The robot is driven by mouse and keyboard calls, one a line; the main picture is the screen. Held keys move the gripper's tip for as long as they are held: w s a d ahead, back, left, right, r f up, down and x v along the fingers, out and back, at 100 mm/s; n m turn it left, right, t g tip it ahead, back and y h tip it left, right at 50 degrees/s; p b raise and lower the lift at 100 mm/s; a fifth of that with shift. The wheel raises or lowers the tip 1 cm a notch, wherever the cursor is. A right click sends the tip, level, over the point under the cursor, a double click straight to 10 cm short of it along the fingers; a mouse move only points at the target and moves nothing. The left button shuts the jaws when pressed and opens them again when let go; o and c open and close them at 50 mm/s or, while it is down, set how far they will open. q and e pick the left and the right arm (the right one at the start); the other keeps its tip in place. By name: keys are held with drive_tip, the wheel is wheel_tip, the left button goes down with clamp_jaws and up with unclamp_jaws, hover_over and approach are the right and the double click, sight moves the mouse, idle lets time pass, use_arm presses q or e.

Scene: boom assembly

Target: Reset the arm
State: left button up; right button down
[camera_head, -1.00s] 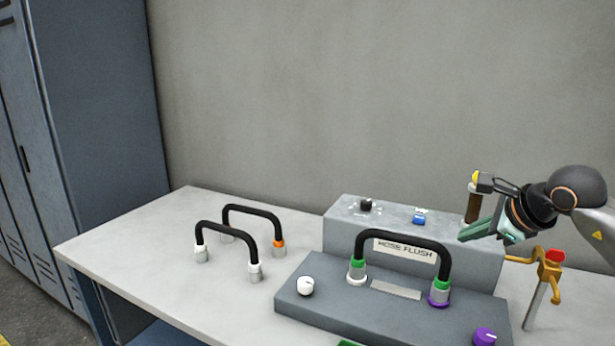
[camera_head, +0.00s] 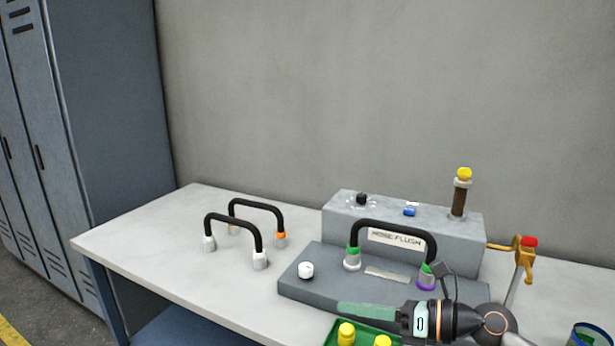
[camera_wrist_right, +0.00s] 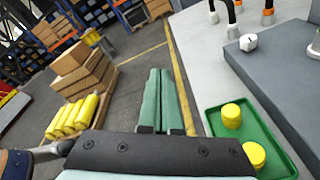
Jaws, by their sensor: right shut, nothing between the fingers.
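My right gripper (camera_head: 345,309) is low in front of the grey hose flush machine (camera_head: 300,267) in the head view, its fingers pointing left. In the right wrist view its two green fingers (camera_wrist_right: 161,100) lie side by side, shut and empty, with floor behind them. A black hose with green collars (camera_head: 392,226) arches over the machine's base. One of its ends sits in a purple fitting, the other in a white one. My left gripper is not in view.
A green tray (camera_wrist_right: 275,140) with yellow caps (camera_wrist_right: 231,116) lies beside the right gripper. Two loose black hoses (camera_head: 232,221) stand on the table's left part. The table's front left is clear.

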drive_tip(key=s+d+f+m+t+h+p, duration=0.1)
drive_tip(key=s+d+f+m+t+h, duration=0.25)
drive_tip(key=f+m, duration=0.6)
drive_tip(key=s+d+f+m+t+h+p, duration=0.15)
drive_tip(key=s+f+m+h, duration=0.3)
drive_tip(key=m, duration=0.95)
drive_tip(key=s+d+f+m+t+h, duration=0.35)
drive_tip(key=f+m, duration=0.45)
drive_tip(key=m, duration=0.4)
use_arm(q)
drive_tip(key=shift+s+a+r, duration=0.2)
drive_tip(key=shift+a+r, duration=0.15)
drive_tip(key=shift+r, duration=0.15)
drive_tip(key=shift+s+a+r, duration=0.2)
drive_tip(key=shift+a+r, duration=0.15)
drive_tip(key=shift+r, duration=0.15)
use_arm(e)
drive_tip(key=s+f+m+g, duration=0.5)
drive_tip(key=s+f, duration=0.4)
drive_tip(key=s, duration=0.3)
drive_tip(key=shift+s+f+m+g+h, duration=0.15)
drive_tip(key=shift+s+m+g+h, duration=0.1)
drive_tip(key=shift+m+g+h, duration=0.15)
